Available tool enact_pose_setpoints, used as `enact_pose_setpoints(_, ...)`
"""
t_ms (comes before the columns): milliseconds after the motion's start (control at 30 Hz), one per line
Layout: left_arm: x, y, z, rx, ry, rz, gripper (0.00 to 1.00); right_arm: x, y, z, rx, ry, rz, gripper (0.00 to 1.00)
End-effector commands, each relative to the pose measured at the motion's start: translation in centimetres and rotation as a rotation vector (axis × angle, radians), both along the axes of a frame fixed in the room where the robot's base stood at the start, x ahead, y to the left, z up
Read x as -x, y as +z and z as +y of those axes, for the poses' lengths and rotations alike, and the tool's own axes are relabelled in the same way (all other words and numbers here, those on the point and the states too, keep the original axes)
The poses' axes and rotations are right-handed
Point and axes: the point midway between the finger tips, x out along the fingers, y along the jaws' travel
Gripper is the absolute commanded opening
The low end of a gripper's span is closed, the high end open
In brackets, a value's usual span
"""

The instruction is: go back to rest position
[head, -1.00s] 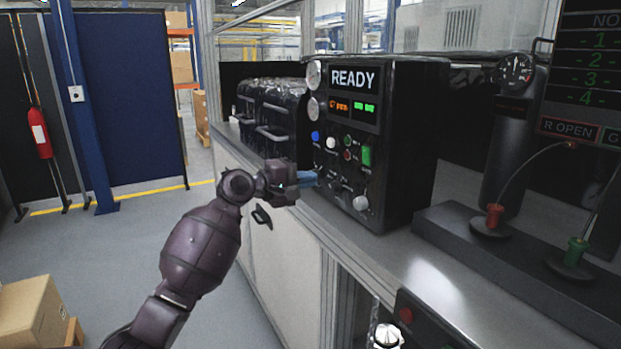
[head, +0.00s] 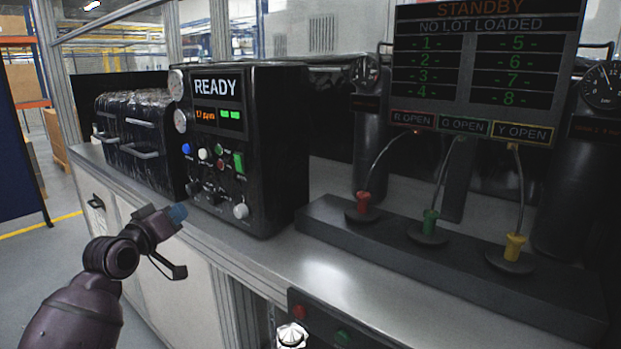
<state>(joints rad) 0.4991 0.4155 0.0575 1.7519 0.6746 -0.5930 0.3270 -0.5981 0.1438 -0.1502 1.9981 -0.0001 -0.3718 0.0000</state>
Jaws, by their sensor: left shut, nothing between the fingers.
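My left gripper (head: 178,213) is at the lower left of the head view, at the end of my dark purple arm. Its bluish fingertips are together with nothing between them. It is in front of the bench edge, below and left of the black control box (head: 250,150), and appears apart from it. My right gripper is not in view.
The control box reads READY and stands on a metal bench (head: 270,262). Black cases with handles (head: 135,140) stand to its left. A dark rail holds red (head: 363,203), green (head: 430,222) and yellow (head: 514,246) plugs under a STANDBY screen (head: 480,65). Floor at left is open.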

Motion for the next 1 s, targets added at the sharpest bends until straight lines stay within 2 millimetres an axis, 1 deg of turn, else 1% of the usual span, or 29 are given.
enact_pose_setpoints(33, 1.0, -2.4, -0.1, -0.072, 0.026, -0.006, 0.00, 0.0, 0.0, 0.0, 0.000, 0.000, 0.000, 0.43)
enact_pose_setpoints(167, 4.0, -7.9, -0.2, -0.263, 0.083, -0.024, 0.00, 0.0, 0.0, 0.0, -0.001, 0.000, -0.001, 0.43)
enact_pose_setpoints(200, 5.1, -9.7, -0.3, -0.318, 0.097, -0.023, 0.00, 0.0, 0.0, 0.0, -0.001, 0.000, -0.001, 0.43)
enact_pose_setpoints(267, 6.8, -12.2, -0.4, -0.393, 0.114, -0.020, 0.00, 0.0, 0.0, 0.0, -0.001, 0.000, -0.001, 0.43)
enact_pose_setpoints(300, 8.0, -13.8, -0.5, -0.437, 0.123, -0.013, 0.00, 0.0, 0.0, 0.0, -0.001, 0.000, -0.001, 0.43)
enact_pose_setpoints(367, 10.0, -16.2, -0.5, -0.500, 0.134, -0.002, 0.00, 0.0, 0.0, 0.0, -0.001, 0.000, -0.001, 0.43)
enact_pose_setpoints(400, 11.3, -17.7, -0.6, -0.537, 0.139, 0.009, 0.00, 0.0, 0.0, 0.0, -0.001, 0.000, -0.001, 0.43)
enact_pose_setpoints(467, 13.4, -19.9, -0.8, -0.585, 0.143, 0.027, 0.00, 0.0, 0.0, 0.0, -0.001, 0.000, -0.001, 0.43)
enact_pose_setpoints(500, 14.8, -21.3, -0.9, -0.613, 0.146, 0.042, 0.00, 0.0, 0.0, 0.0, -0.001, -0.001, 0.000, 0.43)
enact_pose_setpoints(567, 17.0, -23.4, -1.0, -0.647, 0.147, 0.069, 0.00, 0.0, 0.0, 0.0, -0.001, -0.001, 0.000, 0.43)
enact_pose_setpoints(600, 18.5, -24.7, -1.1, -0.666, 0.147, 0.088, 0.00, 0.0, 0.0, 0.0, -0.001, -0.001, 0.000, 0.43)
enact_pose_setpoints(667, 20.8, -26.7, -1.2, -0.685, 0.147, 0.125, 0.00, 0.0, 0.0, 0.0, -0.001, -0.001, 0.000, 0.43)
enact_pose_setpoints(700, 22.4, -27.9, -1.3, -0.693, 0.145, 0.150, 0.00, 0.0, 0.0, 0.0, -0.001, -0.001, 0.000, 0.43)
enact_pose_setpoints(767, 24.9, -29.7, -1.5, -0.701, 0.142, 0.192, 0.00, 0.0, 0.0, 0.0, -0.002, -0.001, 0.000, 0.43)
enact_pose_setpoints(800, 26.6, -30.9, -1.5, -0.703, 0.140, 0.225, 0.00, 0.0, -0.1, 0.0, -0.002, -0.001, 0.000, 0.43)
enact_pose_setpoints(867, 29.1, -32.7, -1.7, -0.701, 0.135, 0.276, 0.00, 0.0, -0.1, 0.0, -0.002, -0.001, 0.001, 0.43)
enact_pose_setpoints(900, 30.8, -33.8, -1.8, -0.694, 0.132, 0.311, 0.00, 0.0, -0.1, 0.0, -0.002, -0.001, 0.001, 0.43)
enact_pose_setpoints(1000, 34.6, -36.1, -1.8, -0.677, 0.126, 0.390, 0.00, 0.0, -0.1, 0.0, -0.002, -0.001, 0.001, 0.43)
